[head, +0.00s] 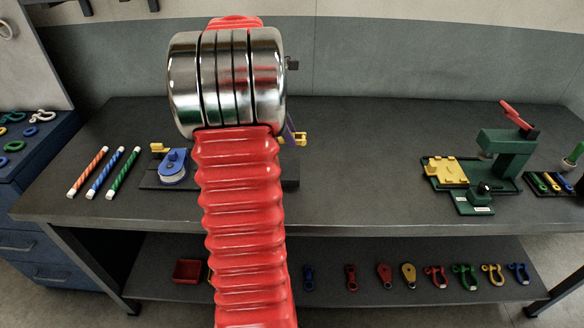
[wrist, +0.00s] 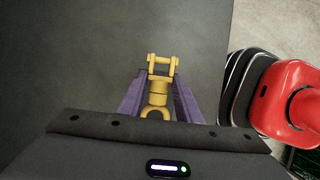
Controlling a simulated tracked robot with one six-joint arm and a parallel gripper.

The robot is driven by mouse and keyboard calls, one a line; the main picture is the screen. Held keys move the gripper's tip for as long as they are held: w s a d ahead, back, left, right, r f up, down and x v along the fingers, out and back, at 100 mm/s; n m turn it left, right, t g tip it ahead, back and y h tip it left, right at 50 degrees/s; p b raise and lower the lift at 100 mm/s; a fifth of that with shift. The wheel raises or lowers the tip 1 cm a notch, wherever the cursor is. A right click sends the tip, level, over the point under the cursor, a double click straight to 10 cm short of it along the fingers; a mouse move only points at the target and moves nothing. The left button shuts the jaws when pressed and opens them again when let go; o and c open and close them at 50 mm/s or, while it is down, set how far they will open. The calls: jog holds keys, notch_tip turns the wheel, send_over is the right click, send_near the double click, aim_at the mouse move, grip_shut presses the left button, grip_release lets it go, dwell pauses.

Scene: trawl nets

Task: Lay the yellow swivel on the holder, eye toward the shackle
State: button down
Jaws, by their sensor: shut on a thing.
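The yellow swivel (wrist: 157,87) is held between the purple fingers of my gripper (wrist: 159,78) in the wrist view. Its forked end with a cross pin points away from the palm; its rounded eye lies near the palm. In the head view, part of the swivel (head: 300,138) shows right of my red arm, beside a purple finger (head: 290,130). A dark plate (head: 148,181) on the bench carries a blue piece with a silver disc (head: 172,166) and a small yellow piece (head: 158,148). My arm hides the plate's middle, so I cannot make out holder or shackle.
Orange, blue and green striped rods (head: 104,172) lie left of the plate. A green press (head: 506,150) with a yellow block (head: 447,171) stands at the right. The bench top (head: 360,150) between is clear. Shackles and blocks line the lower shelf (head: 330,282).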

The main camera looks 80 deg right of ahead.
jog(key=shift+f, duration=2.4)
jog(key=shift+f, duration=2.5)
jog(key=shift+f, duration=0.1)
jog(key=c, duration=1.3)
grip_release()
jog(key=v, duration=1.2)
jog(key=shift+s, duration=0.1)
